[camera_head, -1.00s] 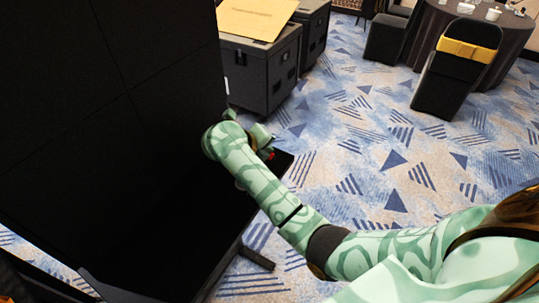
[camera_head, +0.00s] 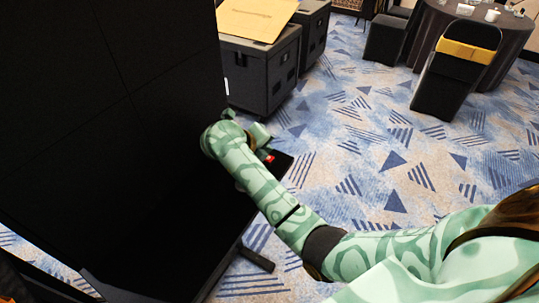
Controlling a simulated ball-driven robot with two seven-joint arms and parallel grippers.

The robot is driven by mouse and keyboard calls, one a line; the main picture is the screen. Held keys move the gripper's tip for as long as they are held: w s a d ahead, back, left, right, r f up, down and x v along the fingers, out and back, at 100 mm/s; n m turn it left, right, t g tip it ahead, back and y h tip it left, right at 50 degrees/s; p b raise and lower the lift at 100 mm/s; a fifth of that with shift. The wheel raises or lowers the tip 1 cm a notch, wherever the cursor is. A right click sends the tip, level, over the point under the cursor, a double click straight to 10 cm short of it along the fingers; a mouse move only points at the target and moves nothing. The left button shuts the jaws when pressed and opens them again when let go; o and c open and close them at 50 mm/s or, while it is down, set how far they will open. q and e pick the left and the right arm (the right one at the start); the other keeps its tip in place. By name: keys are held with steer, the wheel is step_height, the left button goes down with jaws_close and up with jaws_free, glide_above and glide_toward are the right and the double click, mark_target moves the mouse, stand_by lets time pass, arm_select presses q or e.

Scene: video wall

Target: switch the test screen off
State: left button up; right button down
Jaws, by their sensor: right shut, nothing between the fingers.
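The black video wall (camera_head: 60,90) fills the left of the head view, and its panels are dark. A small red part (camera_head: 268,158) shows on the dark base (camera_head: 283,162) at the wall's lower right. My right gripper (camera_head: 260,134) is at the end of the green patterned arm, just above the red part in the picture. It is shut and empty. My forearm and wrist hide part of the base, and I cannot tell whether the fingers touch anything. My left gripper is not in view.
Dark cases (camera_head: 262,72) stand behind the wall's edge, with a tan board (camera_head: 256,17) on top. A black chair (camera_head: 456,75) with a yellow band and a round table (camera_head: 507,35) are at the upper right. Patterned carpet (camera_head: 395,160) on the right is clear.

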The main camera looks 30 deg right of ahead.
steer(key=shift+r, duration=0.25)
steer(key=shift+w+a+r+p, duration=0.15)
steer(key=shift+w+r+p, duration=0.1)
steer(key=shift+r+p, duration=0.45)
steer(key=shift+w+a+r+p, duration=0.15)
steer(key=shift+r+p, duration=0.25)
steer(key=shift+r, duration=0.5)
steer(key=shift+w+a+r+p, duration=0.1)
steer(key=shift+w+r+p, duration=0.2)
steer(key=shift+r+p, duration=0.4)
